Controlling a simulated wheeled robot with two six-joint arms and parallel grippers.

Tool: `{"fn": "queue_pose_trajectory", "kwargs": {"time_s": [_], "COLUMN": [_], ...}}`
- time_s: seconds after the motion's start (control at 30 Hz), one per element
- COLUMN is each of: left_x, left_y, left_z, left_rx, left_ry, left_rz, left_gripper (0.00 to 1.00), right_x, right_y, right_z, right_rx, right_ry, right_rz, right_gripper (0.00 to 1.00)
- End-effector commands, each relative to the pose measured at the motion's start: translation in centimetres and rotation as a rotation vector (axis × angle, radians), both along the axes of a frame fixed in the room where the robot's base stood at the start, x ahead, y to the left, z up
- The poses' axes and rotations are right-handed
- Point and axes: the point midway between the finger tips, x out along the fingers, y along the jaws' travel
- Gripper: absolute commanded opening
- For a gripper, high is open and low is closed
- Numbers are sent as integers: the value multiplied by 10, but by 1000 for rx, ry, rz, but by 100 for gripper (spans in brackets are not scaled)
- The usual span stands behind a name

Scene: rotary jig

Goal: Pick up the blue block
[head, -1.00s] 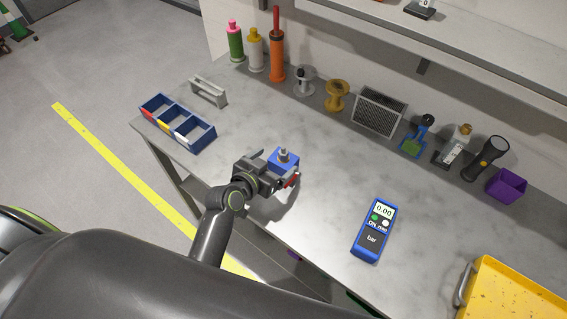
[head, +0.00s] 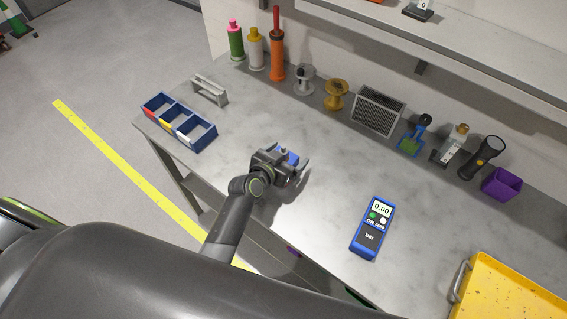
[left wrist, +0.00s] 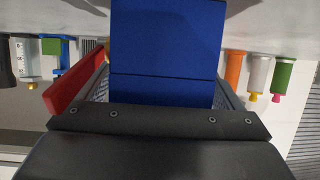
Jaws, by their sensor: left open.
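The blue block (head: 292,155) is on the grey worktop near its front edge. In the head view my left gripper (head: 293,160) covers most of it, and only a small blue part and a grey fitting on top show. In the left wrist view the blue block (left wrist: 168,40) fills the upper middle, between the two fingers. The left finger there has a red side. My left gripper is open, with its fingers on either side of the block; whether they touch it cannot be told. My right gripper is not in view.
A blue bar meter (head: 372,228) lies to the right, and a yellow tray (head: 510,290) is at lower right. A blue three-part bin (head: 180,121) and a grey bracket (head: 209,90) are at left. Bottles, spools and a flashlight (head: 483,157) line the back. The worktop's middle is clear.

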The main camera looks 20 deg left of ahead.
Motion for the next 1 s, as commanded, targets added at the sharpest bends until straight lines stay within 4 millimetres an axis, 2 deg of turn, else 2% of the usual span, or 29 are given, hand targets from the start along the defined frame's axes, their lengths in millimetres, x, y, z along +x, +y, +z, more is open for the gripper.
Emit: {"fn": "queue_pose_trajectory", "kwargs": {"time_s": [0.1,0.57,0.83,1.0], "left_x": [0,0,1,1], "left_y": [0,0,0,0], "left_z": [0,0,3,13], "left_rx": [0,0,-1,-1], "left_ry": [0,0,-4,-7], "left_rz": [0,0,0,0], "left_gripper": [86,27,27,27], "right_x": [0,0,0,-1], "right_y": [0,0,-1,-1], "right_z": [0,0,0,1], "right_rx": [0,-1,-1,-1], "right_ry": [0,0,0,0], "right_rz": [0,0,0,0], "right_gripper": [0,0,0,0]}}
